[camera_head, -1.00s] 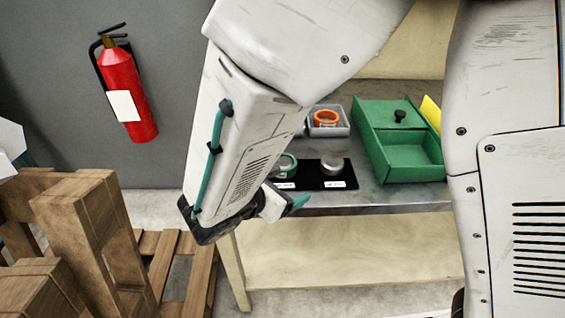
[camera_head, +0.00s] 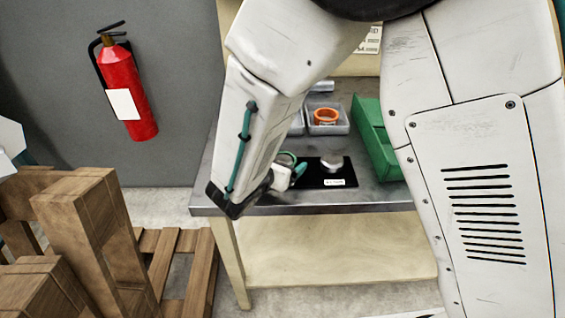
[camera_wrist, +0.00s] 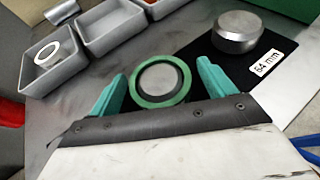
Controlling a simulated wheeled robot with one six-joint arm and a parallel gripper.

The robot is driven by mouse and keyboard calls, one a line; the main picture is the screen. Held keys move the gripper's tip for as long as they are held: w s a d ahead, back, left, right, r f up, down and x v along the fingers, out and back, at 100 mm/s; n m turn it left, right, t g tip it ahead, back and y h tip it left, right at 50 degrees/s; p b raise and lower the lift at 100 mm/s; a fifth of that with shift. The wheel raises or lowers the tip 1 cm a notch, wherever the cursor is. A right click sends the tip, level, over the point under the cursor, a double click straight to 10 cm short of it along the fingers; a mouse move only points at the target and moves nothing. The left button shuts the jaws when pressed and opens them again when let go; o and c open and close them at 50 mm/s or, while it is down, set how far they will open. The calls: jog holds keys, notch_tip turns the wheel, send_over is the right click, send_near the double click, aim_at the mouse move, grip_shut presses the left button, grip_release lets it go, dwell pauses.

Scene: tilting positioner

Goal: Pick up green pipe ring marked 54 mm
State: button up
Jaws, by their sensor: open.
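The green pipe ring (camera_wrist: 137,88) is in the wrist view, between the two teal fingers of my open gripper (camera_wrist: 161,70). A grey round disc with a dark band shows inside the ring. The fingers stand to its left and right; I cannot tell whether they touch it. In the head view, my gripper (camera_head: 294,167) is low over the table's left front, and the ring is mostly hidden behind it. A metal cylinder (camera_wrist: 235,38) stands to the right on a black mat (camera_wrist: 200,58). A white label (camera_wrist: 267,62) beside it ends in "mm"; its first digit is unclear.
Grey bins (camera_wrist: 112,32) lie behind; one holds a white ring (camera_wrist: 46,53). An orange ring (camera_head: 325,116) is in another bin. A green box (camera_head: 372,135) stands right of the mat. The metal table (camera_head: 215,190) has bare room at its left edge.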

jog(key=c, duration=1.2)
jog(key=shift+r, duration=0.1)
